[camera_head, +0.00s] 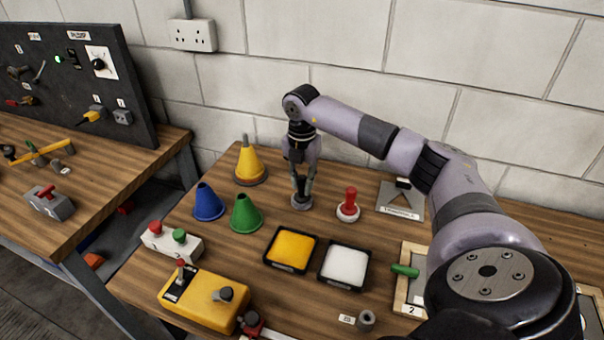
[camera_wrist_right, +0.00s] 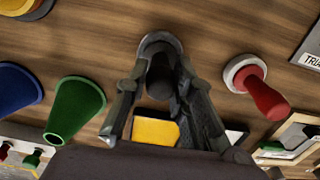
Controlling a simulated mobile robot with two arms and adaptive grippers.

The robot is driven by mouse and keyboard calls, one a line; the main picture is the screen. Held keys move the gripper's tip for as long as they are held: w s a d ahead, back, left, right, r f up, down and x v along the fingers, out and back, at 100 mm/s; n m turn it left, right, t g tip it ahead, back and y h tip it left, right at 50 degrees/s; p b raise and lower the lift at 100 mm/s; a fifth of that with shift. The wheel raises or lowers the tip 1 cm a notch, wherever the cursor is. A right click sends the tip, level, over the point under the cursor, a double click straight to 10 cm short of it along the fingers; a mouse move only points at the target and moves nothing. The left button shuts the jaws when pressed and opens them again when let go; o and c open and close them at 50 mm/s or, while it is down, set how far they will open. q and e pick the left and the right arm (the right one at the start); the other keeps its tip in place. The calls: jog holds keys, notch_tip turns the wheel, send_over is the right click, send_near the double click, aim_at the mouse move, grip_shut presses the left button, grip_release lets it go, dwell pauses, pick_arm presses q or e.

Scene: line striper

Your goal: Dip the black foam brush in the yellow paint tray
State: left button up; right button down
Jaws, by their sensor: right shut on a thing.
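My right gripper (camera_head: 303,184) points straight down at the back of the table. It is shut on the black foam brush, which shows as a dark round handle (camera_wrist_right: 163,82) between the fingers in the right wrist view. The brush stands upright at a round grey holder (camera_head: 301,204); its foam end is hidden. The yellow paint tray (camera_head: 282,268), black-rimmed with a square yellow pad, lies in front of the gripper, apart from it. Part of its yellow (camera_wrist_right: 155,132) shows behind the fingers in the wrist view. My left gripper is not in view.
A white tray (camera_head: 341,286) adjoins the yellow one on the right. A red-handled stamp (camera_head: 349,204) stands right of the gripper. Green (camera_head: 245,214), blue (camera_head: 208,203) and yellow (camera_head: 250,166) cones stand left. A yellow control box (camera_head: 204,301) lies front left. Bare wood separates holder and trays.

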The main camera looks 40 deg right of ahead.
jog(key=shift+r+p, duration=1.4)
jog(key=shift+r, duration=0.4)
